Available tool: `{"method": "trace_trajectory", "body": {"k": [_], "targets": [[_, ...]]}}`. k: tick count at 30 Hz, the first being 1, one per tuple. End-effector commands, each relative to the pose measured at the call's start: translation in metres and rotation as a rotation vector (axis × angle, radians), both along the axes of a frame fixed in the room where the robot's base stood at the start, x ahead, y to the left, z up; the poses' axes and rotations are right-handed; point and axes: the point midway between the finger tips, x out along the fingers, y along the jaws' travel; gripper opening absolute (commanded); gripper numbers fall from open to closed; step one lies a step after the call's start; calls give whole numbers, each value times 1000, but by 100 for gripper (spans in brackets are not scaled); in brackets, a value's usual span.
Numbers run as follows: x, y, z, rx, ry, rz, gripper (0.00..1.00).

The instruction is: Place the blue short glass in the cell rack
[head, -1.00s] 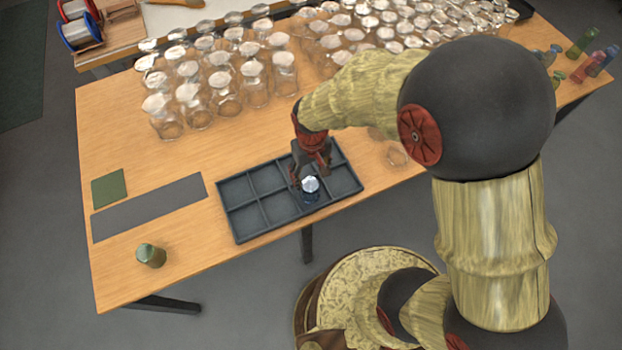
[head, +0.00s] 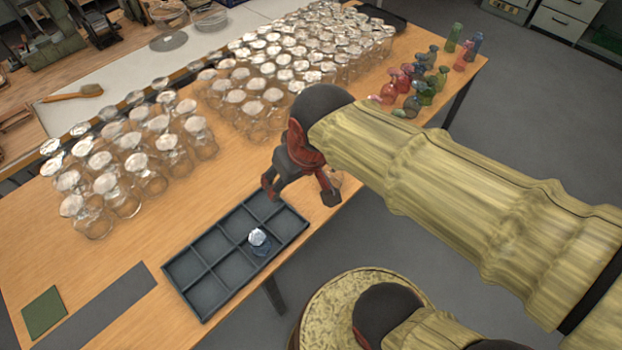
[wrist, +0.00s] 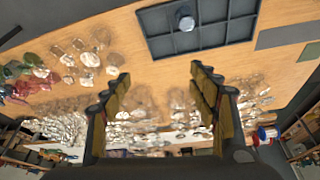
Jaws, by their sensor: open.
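The blue short glass (head: 259,241) stands in a front-row cell of the dark cell rack (head: 203,318), towards its right part. Its top looks pale and shiny. In the wrist view the glass (wrist: 186,23) shows inside the rack (wrist: 151,30) near the top of the picture. My gripper (head: 302,197) is open and empty, raised above and beyond the rack's right end, apart from the glass. In the wrist view its two fingers (wrist: 160,85) are spread wide with nothing between them.
Many clear glasses (head: 140,172) crowd the back of the wooden table. Coloured glasses (head: 425,85) stand at the far right. A green square (head: 44,312) and a grey strip (head: 108,308) lie left of the rack. Table between rack and clear glasses is free.

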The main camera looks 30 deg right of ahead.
Motion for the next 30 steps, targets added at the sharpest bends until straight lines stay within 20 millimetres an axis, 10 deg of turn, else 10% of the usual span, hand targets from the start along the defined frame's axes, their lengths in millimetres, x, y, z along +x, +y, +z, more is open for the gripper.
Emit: {"method": "trace_trajectory", "body": {"k": [6, 15, 30], "targets": [[-43, -20, 32, 2, -103, -61, 60], [-47, -22, 34, 2, -113, -67, 60], [-47, -22, -1, 2, -113, -67, 60]]}}
